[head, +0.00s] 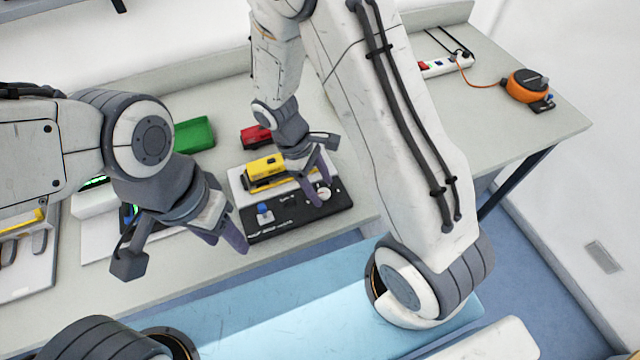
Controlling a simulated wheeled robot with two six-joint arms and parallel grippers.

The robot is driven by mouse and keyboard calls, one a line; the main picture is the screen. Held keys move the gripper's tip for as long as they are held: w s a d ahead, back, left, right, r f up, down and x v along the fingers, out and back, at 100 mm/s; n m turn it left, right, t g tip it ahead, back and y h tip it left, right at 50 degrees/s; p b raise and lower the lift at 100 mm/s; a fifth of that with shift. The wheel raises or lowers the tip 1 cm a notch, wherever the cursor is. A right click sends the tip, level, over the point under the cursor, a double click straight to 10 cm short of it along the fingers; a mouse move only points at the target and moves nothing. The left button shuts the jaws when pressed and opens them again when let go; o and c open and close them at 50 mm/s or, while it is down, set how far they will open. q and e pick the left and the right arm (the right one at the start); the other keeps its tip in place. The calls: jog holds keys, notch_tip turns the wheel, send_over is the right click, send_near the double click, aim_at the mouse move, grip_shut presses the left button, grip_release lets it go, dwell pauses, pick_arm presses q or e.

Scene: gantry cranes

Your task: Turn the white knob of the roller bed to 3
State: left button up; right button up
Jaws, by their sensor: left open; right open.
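The roller bed is a unit with a black front panel (290,221) on the bench, with a yellow block (264,171) on its pale top. The white knob (325,193) sits at the panel's right side; its pointer and the scale numbers are too small to read. My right gripper (320,190) is open, with its fingers over the white knob and partly hiding it; I cannot tell whether they touch it. My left gripper (229,242) is open and empty, left of the panel near the bench's front edge.
A blue knob (264,209) stands on the panel's left. Red (255,136) and green (195,134) blocks lie behind. An orange reel (527,86) and a power strip (446,65) are at the right back. The bench between the roller bed and reel is largely hidden by my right arm.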

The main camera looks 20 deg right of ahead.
jog(key=shift+f, duration=0.15)
grip_shut()
